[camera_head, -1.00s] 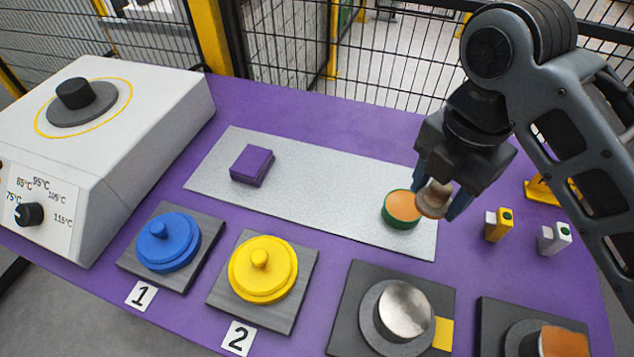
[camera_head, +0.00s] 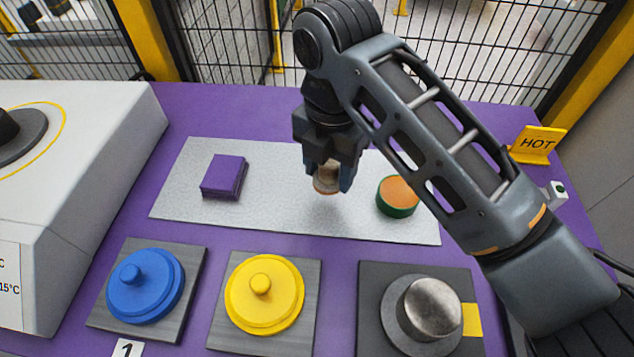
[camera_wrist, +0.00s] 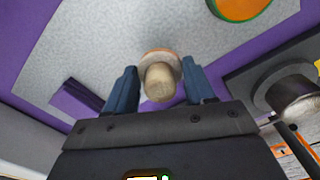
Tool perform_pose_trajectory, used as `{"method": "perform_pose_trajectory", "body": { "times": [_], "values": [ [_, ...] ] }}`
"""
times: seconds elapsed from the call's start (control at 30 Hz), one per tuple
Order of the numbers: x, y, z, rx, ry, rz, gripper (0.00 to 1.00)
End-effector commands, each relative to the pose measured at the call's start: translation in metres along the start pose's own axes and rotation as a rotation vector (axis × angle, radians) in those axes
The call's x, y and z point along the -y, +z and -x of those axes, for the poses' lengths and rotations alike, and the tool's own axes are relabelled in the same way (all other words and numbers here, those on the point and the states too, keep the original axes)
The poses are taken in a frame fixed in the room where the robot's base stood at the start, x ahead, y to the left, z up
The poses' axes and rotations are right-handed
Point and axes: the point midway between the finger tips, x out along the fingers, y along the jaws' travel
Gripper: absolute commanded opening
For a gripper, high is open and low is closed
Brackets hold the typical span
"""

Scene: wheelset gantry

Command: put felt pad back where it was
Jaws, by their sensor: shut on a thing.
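My gripper (camera_head: 328,172) is shut on a small pale, wood-coloured knob with a wider round base and an orange edge, which I take to be the felt pad (camera_head: 326,184). The wrist view shows this pad (camera_wrist: 159,82) between the two blue-grey fingers. It hangs above the light grey mat (camera_head: 285,225), apart from it, with a soft shadow below. A round green tin with an orange top (camera_head: 397,195) stands on the mat to the right of my gripper. A purple stack of squares (camera_head: 223,176) lies on the mat to the left.
In front are a blue lidded disc (camera_head: 145,285), a yellow lidded disc (camera_head: 263,293) and a metal cylinder on a dark plate (camera_head: 431,306). A white heater box (camera_head: 80,170) stands left; a yellow HOT sign (camera_head: 537,143) stands right. The mat between stack and gripper is clear.

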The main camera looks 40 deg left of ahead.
Motion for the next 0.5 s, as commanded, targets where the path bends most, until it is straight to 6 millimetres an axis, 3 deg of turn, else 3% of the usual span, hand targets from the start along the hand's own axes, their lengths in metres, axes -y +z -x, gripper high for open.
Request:
{"method": "perform_pose_trajectory", "body": {
  "times": [0.2,0.5],
  "values": [
    [-0.018,-0.006,-0.011,0.0,0.0,0.0,0.29],
    [-0.017,-0.007,-0.044,-0.002,-0.002,-0.002,0.29]
  ]
}}
